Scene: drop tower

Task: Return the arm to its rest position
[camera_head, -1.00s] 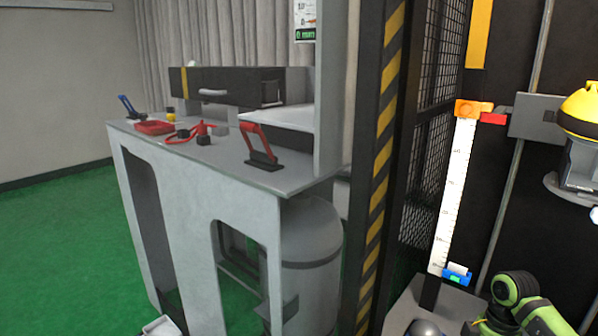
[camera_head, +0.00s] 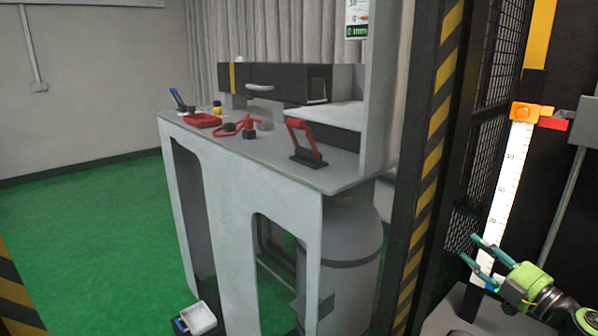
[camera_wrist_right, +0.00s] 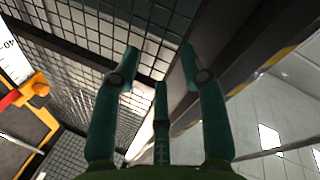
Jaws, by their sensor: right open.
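My right arm comes in from the lower right of the head view. Its green wrist carries the right gripper (camera_head: 478,262), whose teal fingers are spread and empty. The gripper is in front of the lower part of a white ruler scale (camera_head: 508,180). In the right wrist view the open fingers (camera_wrist_right: 160,70) have nothing between them, with black wire mesh beyond. My left gripper does not show in the head view.
A black and yellow striped post (camera_head: 432,150) stands left of the right gripper. A grey bench (camera_head: 240,180) holds a red tray (camera_head: 203,121) and a red-handled lever (camera_head: 305,140). An orange clamp (camera_head: 522,112) tops the scale. Green floor (camera_head: 80,230) is open at left.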

